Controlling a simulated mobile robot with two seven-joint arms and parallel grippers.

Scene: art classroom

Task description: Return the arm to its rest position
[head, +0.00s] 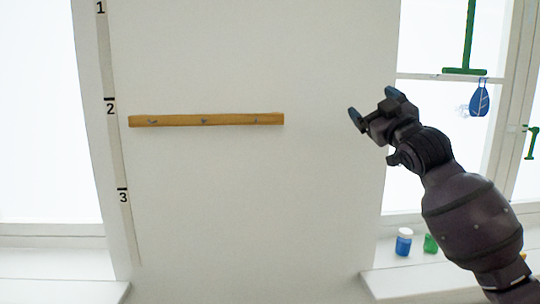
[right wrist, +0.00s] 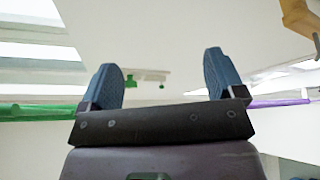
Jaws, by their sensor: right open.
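My right gripper (head: 373,107) is raised at the right of the head view, in front of the wall and the right window. Its two blue-padded fingers are apart with nothing between them. In the right wrist view the open gripper (right wrist: 166,82) points up toward the ceiling, with both fingers clear of any object. My left gripper does not show in either view.
A wooden rail (head: 205,120) with several hooks is fixed to the white wall, left of my right gripper. A blue paint jar (head: 404,243) and a green jar (head: 430,244) stand on the right windowsill (head: 395,280), close to my arm. The wall between is clear.

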